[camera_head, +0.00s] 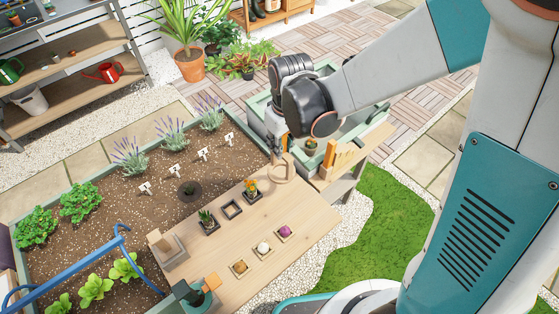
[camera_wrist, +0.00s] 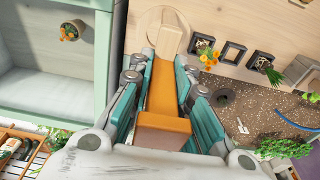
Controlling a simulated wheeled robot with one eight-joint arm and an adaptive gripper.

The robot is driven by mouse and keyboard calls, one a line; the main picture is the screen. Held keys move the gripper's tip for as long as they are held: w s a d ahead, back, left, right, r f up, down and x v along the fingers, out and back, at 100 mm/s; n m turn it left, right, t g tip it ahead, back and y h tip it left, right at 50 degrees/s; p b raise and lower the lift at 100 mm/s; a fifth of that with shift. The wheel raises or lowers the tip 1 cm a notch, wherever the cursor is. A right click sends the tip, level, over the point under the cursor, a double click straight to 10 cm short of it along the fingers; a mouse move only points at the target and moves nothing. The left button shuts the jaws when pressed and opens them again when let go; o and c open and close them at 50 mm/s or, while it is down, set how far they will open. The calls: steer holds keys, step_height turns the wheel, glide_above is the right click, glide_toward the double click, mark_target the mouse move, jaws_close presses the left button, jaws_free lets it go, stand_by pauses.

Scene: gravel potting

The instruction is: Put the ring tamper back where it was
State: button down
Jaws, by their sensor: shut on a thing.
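My gripper (camera_wrist: 160,95) is shut on an orange-brown bar, which I take as the handle of the ring tamper (camera_wrist: 163,90). In the wrist view it runs between the teal fingers toward a pale wooden block (camera_wrist: 172,38) over a round pale wooden disc (camera_wrist: 147,27). In the head view my gripper (camera_head: 278,147) is above the far right end of the wooden board, just over this round pale wooden piece (camera_head: 284,170). The fingers hide much of the tool. I cannot tell whether its lower end touches the disc or the board.
The wooden board (camera_head: 225,262) holds an orange-flowered pot (camera_head: 251,187), an empty dark square frame (camera_head: 232,210), a succulent pot (camera_head: 207,221) and small coloured samples.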

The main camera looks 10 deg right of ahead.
mark_target(284, 153)
step_height(284, 153, down, 8)
steer(key=b, duration=0.5)
steer(key=shift+f, duration=0.2)
steer(key=c, duration=1.5)
jaws_free()
steer(key=shift+r, duration=0.1)
steer(key=r+p, duration=0.3)
steer(key=r, duration=0.1)
steer(key=r+p, duration=0.3)
steer(key=r, duration=0.1)
steer(key=s+r+p, duration=0.1)
steer(key=r+p, duration=0.2)
steer(key=r, duration=0.1)
steer(key=shift+d+r, duration=0.15)
steer(key=shift+d, duration=0.25)
